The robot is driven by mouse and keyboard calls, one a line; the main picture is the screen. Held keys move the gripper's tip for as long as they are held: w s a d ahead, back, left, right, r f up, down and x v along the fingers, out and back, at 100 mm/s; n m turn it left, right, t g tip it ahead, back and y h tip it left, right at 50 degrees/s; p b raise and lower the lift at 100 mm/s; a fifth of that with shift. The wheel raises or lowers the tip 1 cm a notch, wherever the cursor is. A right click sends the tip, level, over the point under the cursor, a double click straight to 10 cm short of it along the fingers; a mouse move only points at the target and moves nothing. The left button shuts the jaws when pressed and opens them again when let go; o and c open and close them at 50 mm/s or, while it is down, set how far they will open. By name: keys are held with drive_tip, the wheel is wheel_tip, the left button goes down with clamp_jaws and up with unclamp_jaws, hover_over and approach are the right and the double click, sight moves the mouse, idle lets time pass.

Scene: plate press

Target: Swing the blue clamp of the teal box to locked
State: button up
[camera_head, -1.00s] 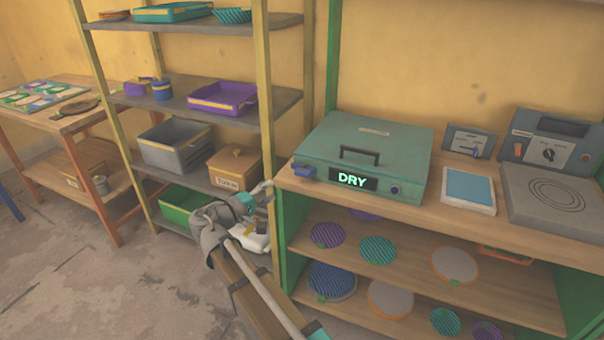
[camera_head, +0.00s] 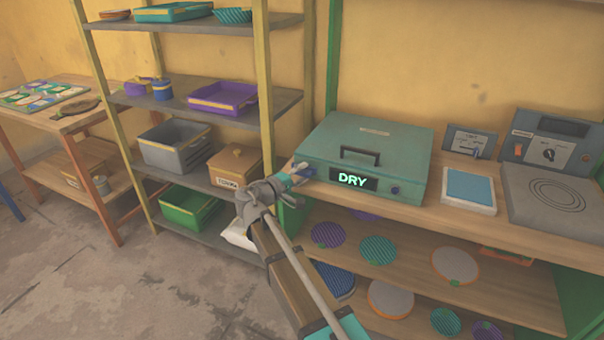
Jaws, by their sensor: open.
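The teal box (camera_head: 374,147) sits on the wooden bench top with its lid down, a dark handle on top and a lit "DRY" display (camera_head: 353,179) on its front. The blue clamp (camera_head: 303,170) is at the box's front left corner, partly covered by my gripper. My gripper (camera_head: 296,176) is open, with its fingertips at or just in front of the clamp. I cannot tell whether they touch it or whether the clamp sits between them.
A blue pad (camera_head: 469,187) and a grey hotplate (camera_head: 550,199) stand to the right on the bench. A shelf post (camera_head: 264,90) rises close left of my gripper. Round plates lie on the shelves below the bench.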

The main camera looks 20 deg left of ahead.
drive_tip(key=shift+w+d, duration=0.1)
drive_tip(key=shift+w, duration=0.15)
drive_tip(key=shift+c, duration=0.2)
clamp_jaws()
